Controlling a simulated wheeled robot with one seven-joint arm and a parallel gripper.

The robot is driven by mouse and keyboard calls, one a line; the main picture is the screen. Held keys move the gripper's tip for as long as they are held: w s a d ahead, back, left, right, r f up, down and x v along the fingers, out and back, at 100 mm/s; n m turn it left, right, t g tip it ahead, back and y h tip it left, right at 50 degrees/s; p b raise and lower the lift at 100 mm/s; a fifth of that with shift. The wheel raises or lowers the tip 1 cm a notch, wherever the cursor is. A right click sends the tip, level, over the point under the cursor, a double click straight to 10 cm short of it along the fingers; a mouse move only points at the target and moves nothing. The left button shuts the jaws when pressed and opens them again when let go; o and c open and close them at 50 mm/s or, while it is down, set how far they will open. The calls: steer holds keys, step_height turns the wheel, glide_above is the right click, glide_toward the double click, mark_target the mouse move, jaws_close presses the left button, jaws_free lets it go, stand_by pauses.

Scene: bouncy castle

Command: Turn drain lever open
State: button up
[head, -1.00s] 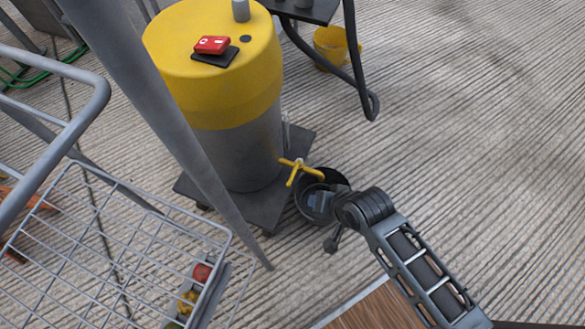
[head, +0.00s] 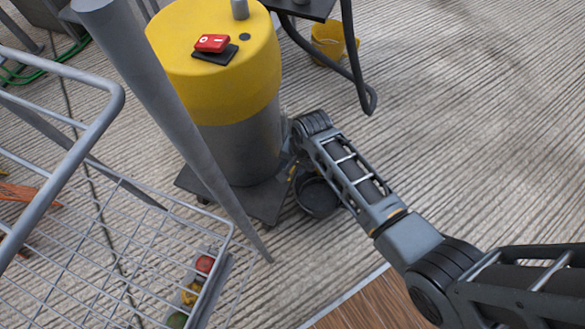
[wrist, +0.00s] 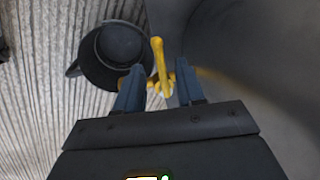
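The yellow drain lever (wrist: 159,62) shows in the wrist view, with its long bar between my fingertips and pointing away from my wrist. My gripper (wrist: 159,90) is open, with one finger on each side of the lever and gaps visible beside the bar. In the head view my arm hides the gripper and most of the lever; only a small yellow bit (head: 292,172) shows at the side of the drum. The grey drum with a yellow top (head: 236,140) stands upright on a dark wheeled base.
A black bucket (wrist: 108,72) stands on the floor beside the lever, also visible in the head view (head: 318,197). A slanted grey pole (head: 165,110) and a wire basket (head: 90,235) stand at left. A red switch (head: 212,43) sits on the drum. Floor at right is open.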

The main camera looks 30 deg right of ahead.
steer(key=shift+w+a+f, duration=0.1)
steer(key=shift+w+f, duration=0.05)
steer(key=shift+f, duration=0.85)
jaws_close()
stand_by(0.8)
